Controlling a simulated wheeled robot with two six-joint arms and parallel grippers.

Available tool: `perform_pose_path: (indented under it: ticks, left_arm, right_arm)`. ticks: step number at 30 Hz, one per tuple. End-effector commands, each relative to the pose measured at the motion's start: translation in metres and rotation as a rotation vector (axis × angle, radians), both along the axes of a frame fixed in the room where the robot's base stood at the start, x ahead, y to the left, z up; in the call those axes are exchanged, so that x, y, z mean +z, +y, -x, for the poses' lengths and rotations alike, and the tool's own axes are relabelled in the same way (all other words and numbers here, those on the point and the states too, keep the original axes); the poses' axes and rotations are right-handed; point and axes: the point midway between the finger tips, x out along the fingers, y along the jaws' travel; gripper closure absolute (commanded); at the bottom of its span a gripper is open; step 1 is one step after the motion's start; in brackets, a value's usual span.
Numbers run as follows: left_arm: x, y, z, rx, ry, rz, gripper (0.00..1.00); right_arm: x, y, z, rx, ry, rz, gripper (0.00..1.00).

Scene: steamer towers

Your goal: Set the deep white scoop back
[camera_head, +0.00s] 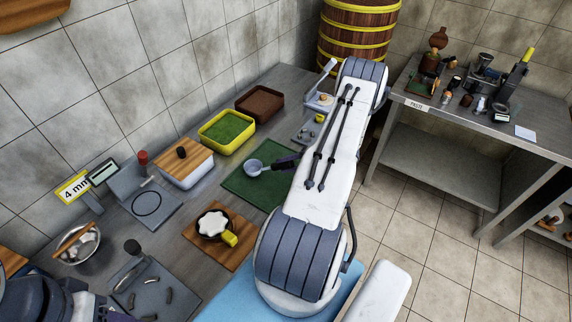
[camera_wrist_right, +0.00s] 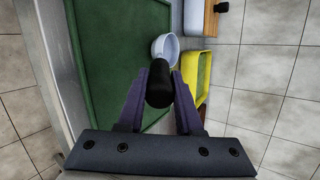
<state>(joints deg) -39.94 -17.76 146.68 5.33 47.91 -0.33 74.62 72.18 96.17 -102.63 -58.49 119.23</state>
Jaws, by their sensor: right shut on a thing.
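The deep white scoop (camera_head: 254,167) is over the dark green mat (camera_head: 240,188) in the head view, its round cup to the left of my right gripper (camera_head: 287,161). In the right wrist view the scoop's cup (camera_wrist_right: 166,48) lies beyond the fingertips. Its black handle sits between the purple fingers of my right gripper (camera_wrist_right: 160,90), which is shut on it. I cannot tell whether the cup touches the mat. My left arm is dark and partly cut off at the lower left of the head view; its jaws are not clear.
A yellow bin (camera_head: 227,131) with green contents and a brown bin (camera_head: 260,103) stand behind the mat. A lidded box (camera_head: 187,165) is left of them. A metal bowl (camera_head: 78,243) is farther left.

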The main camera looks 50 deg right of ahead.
Motion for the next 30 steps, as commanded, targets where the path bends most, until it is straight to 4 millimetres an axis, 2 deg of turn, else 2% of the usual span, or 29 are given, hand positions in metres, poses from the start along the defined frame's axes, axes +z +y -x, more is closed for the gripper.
perform_pose_path:
  ticks: [26,27,29,30]
  left_arm:
    - [-0.008,0.0,0.0,0.0,0.0,0.0,0.5]
    - [-0.007,0.0,0.0,0.0,0.0,0.0,0.5]
    - [-0.007,0.0,0.0,0.0,0.0,0.0,0.5]
    - [-0.007,0.0,0.0,0.0,0.0,0.0,0.5]
  right_arm:
    - [-0.011,0.0,0.0,0.0,-0.002,0.0,1.0]
    - [-0.01,0.0,0.0,0.0,-0.002,0.0,0.5]
    - [-0.01,0.0,0.0,0.0,-0.002,0.0,0.31]
    - [-0.01,0.0,0.0,0.0,-0.001,0.001,0.31]
